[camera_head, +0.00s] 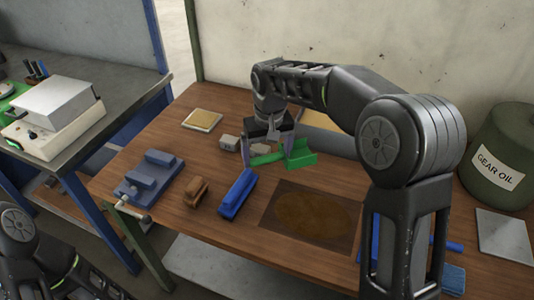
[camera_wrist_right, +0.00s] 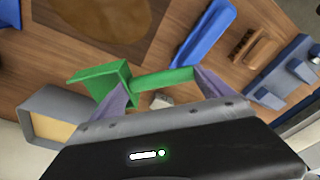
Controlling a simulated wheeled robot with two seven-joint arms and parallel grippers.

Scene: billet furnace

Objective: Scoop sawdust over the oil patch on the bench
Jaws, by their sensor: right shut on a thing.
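A green scoop (camera_head: 299,154) is held above the bench by my right gripper (camera_head: 268,156), whose fingers are shut on its handle. In the right wrist view the scoop (camera_wrist_right: 106,79) points left and its handle (camera_wrist_right: 163,80) lies between the fingers. I see no sawdust in it. The brown oil patch (camera_head: 312,218) lies on a dark square in front of the scoop, with no sawdust visible on it; it also shows in the wrist view (camera_wrist_right: 110,14). A grey tray with tan contents (camera_head: 322,122), probably sawdust, is behind the scoop, partly hidden by my arm. My left gripper is out of view.
A blue vise (camera_head: 150,177), a brown brush (camera_head: 195,192) and a blue block-shaped tool (camera_head: 237,193) stand left of the patch. Small grey blocks (camera_head: 229,142) lie near the gripper. A green gear oil drum (camera_head: 500,155) is at right. My right arm hides the bench's right part.

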